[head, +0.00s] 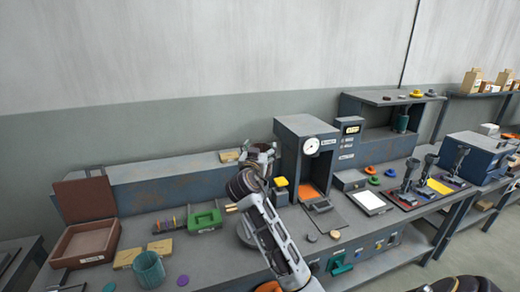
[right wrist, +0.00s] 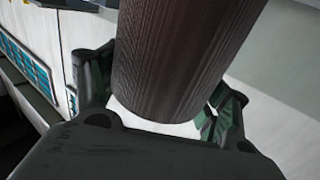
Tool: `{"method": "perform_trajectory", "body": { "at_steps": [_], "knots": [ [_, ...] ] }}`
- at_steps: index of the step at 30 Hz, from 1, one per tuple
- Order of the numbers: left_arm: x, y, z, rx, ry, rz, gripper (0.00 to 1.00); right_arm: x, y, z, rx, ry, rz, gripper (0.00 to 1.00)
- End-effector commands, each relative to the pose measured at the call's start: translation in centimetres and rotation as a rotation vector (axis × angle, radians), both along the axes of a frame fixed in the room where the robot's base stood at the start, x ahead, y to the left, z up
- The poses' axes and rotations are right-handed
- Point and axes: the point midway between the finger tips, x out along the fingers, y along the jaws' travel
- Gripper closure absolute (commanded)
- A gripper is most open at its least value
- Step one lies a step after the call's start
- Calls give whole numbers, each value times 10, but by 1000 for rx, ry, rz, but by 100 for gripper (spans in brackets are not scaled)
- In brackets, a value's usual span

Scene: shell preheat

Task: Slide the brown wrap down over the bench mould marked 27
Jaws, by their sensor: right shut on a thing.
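My right gripper (head: 262,153) is raised above the middle of the bench, at the end of the arm that comes up from the bottom. In the right wrist view it is shut on the brown wrap (right wrist: 185,60), a dark brown ribbed cylinder held between its two fingers. In the head view the fingers and arm largely hide the wrap. A round grey base (head: 245,236) shows partly behind my arm; I cannot tell whether it belongs to the bench mould. No marking 27 can be read.
A grey press with a dial (head: 311,146) stands right of my gripper. Several levered tools and a white pad (head: 369,202) are on the right.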

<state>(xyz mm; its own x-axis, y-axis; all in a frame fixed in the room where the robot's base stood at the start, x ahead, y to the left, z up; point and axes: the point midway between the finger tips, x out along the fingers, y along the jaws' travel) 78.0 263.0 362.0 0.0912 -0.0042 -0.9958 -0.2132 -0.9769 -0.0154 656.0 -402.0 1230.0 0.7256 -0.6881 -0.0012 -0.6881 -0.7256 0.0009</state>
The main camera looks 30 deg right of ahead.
Motion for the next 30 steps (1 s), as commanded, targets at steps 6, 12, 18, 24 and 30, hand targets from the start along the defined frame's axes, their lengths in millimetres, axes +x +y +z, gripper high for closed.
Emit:
{"method": "perform_trajectory", "body": {
  "at_steps": [6, 12, 18, 24, 30],
  "knots": [
    [0, 0, -8, 0, 0, 0, 60, 0, 0, -12, -1, 0, 0, 48],
    [0, 0, -13, 0, -1, 0, 60, 0, 0, -22, -1, 0, 0, 48],
    [0, 0, -18, 0, -1, 0, 60, 0, 0, -31, -1, 0, 0, 48],
    [0, 0, -25, 0, -1, 0, 60, 0, 0, -40, 0, 0, 0, 48],
    [1, 4, -32, 5, -2, -1, 60, 0, 0, -48, 0, 0, 0, 48]
  ]
}}
